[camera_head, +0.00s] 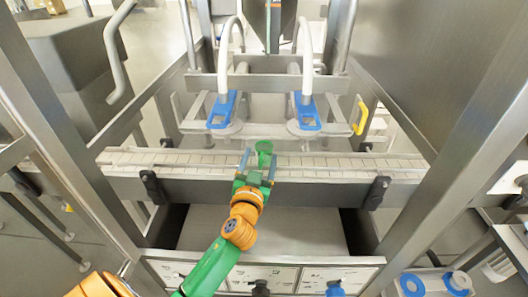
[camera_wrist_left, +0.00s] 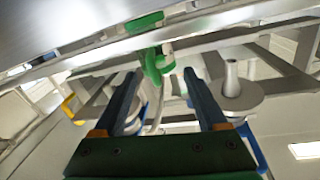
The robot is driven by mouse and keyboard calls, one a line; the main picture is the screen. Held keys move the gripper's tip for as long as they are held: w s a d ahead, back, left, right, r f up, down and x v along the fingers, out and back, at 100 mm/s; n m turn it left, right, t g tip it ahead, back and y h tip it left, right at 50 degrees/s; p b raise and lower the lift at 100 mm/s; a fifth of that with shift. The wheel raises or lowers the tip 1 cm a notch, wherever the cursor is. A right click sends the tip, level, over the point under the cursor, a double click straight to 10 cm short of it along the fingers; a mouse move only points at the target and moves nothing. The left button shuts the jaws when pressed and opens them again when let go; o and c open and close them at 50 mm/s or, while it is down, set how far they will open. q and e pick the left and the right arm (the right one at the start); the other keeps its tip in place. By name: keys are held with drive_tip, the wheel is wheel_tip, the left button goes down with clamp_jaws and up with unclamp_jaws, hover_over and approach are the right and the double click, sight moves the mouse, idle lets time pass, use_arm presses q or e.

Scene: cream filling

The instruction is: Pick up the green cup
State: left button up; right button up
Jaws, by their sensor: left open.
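The green cup (camera_head: 264,147) stands on the conveyor belt (camera_head: 330,166) near the middle of the head view. My left gripper (camera_head: 258,162) reaches up to it from the front with its fingers apart. The cup shows at the fingertips, nearer the right finger in the head view. In the left wrist view, a green part (camera_wrist_left: 155,64) shows between the two open fingertips, and another green patch (camera_wrist_left: 145,22) shows above it. I cannot tell whether either finger touches the cup. My right gripper is not in view.
Two blue-topped nozzle fittings (camera_head: 222,110) (camera_head: 304,112) with white hoses hang behind the belt. A yellow handle (camera_head: 360,116) is at the right. Black clamps (camera_head: 152,187) (camera_head: 377,192) sit on the front rail. Metal frame posts stand on both sides.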

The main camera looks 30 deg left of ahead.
sight(263, 153)
use_arm(q)
drive_tip(key=x, duration=0.3)
drive_tip(key=shift+w+d, duration=0.1)
drive_tip(key=shift+d, duration=0.05)
drive_tip(key=shift+w+a+f, duration=0.2)
drive_tip(key=shift+w+f, duration=0.05)
drive_tip(key=shift+s+d+r, duration=0.15)
drive_tip(key=shift+s, duration=0.1)
drive_tip(key=c, duration=0.9)
clamp_jaws()
drive_tip(key=shift+w, duration=0.15)
